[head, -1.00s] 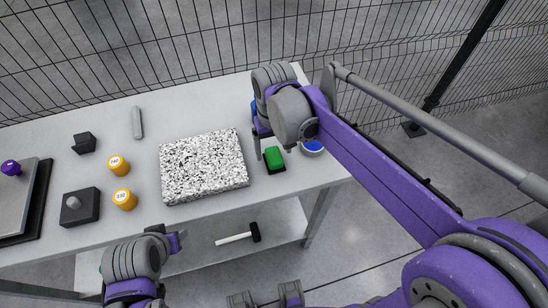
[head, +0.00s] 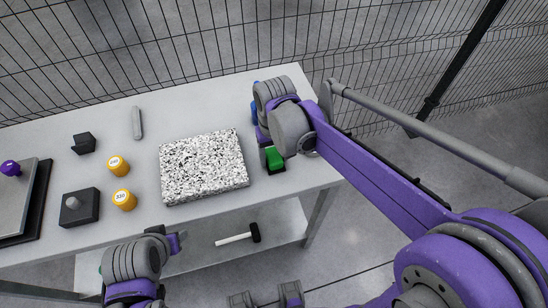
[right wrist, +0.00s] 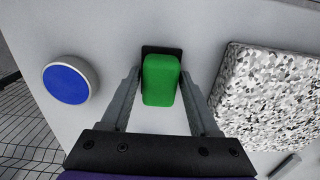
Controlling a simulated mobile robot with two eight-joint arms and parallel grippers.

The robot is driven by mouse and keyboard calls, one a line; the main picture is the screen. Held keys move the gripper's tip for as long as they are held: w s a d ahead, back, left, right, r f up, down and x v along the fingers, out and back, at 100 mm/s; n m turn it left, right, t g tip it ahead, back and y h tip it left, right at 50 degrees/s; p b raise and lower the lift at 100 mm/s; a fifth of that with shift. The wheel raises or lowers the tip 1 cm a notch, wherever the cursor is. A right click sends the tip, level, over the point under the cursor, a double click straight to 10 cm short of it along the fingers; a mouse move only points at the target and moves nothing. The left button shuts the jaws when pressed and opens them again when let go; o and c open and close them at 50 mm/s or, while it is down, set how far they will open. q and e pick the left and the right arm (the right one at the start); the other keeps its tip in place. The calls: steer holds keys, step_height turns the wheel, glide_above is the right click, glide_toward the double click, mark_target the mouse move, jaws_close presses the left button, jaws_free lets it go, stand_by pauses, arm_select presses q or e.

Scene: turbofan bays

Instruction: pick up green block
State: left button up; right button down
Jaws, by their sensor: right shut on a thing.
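The green block (head: 274,158) is at the right front part of the table, by a black base (head: 277,171). In the right wrist view the green block (right wrist: 161,80) is between the two fingers, with the dark base (right wrist: 148,50) showing behind its far end. My right gripper (right wrist: 161,76) is shut on the green block, low over the table; in the head view the wrist partly hides it. My left wrist shows at the lower left of the head view, in front of the table; its fingers cannot be made out.
A speckled slab (head: 203,168) lies just left of the block. A blue round piece with a pale rim (right wrist: 69,81) is on the other side. Yellow weights (head: 122,199), a black block with a knob (head: 80,207) and a grey tray (head: 20,205) stand further left. A hammer (head: 240,237) lies on the lower shelf.

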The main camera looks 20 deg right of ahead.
mark_target(274, 156)
steer(key=shift+r+p, duration=0.35)
steer(key=shift+r, duration=4.7)
steer(key=c, duration=0.6)
jaws_free()
steer(key=shift+c, duration=0.2)
steer(key=c, duration=0.7)
steer(key=shift+f, duration=0.1)
